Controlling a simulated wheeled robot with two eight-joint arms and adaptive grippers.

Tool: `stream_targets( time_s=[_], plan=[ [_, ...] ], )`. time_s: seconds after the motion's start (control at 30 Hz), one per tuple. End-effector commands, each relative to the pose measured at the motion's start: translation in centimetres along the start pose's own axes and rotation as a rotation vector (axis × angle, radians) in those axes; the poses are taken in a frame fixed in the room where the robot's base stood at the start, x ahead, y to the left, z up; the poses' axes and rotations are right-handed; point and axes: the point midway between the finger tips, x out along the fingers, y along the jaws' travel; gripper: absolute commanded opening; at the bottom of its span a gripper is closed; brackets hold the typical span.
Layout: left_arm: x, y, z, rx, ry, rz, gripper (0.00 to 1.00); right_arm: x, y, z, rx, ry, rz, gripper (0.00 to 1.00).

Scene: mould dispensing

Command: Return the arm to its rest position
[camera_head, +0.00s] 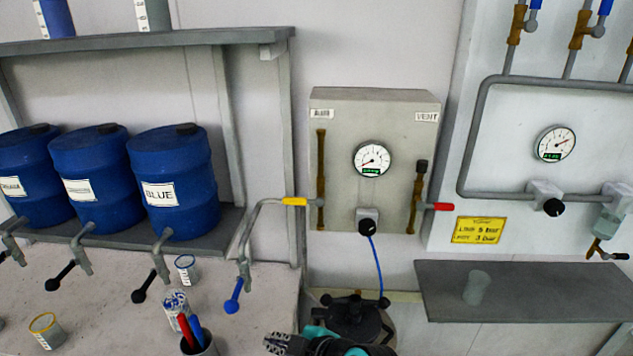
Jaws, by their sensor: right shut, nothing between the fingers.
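My right gripper (276,343) shows at the bottom edge, pointing left, with a teal and black body behind its grey fingers. It is shut and empty. It is just right of a dark cup (199,346) that holds a red and a blue marker-like item, and apart from it. Most of my right arm is cut off by the bottom edge. My left gripper is not in view.
A black clamped pot (350,318) stands just behind my right gripper, with a blue hose. The counter (110,290) at left bears small cups under blue drums (172,185) with taps. A dark shelf (540,295) at right holds a translucent cup (477,288).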

Motion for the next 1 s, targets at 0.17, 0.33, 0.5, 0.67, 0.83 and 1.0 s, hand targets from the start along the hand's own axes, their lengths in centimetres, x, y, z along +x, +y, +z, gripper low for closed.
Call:
stream_targets(
  time_s=[0.17, 0.33, 0.5, 0.67, 0.83, 1.0],
  plan=[
    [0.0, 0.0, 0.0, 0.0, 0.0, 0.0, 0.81, -3.2, 1.5, 5.3, 0.249, -0.141, 0.071, 0.0],
    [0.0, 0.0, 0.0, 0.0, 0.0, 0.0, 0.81, -8.6, 2.5, 12.8, 0.624, -0.323, 0.231, 0.0],
    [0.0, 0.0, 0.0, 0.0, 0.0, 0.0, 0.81, -13.8, 2.3, 18.8, 0.962, -0.452, 0.433, 0.0],
    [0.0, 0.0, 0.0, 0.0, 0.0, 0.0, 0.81, -16.1, 2.0, 21.2, 1.106, -0.493, 0.536, 0.0],
    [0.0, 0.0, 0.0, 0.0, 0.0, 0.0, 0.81, -16.4, 1.9, 21.5, 1.128, -0.497, 0.553, 0.0],
    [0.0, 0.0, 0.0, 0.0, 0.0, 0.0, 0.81, -16.4, 2.0, 21.4, 1.126, -0.496, 0.551, 0.0]
  ],
)
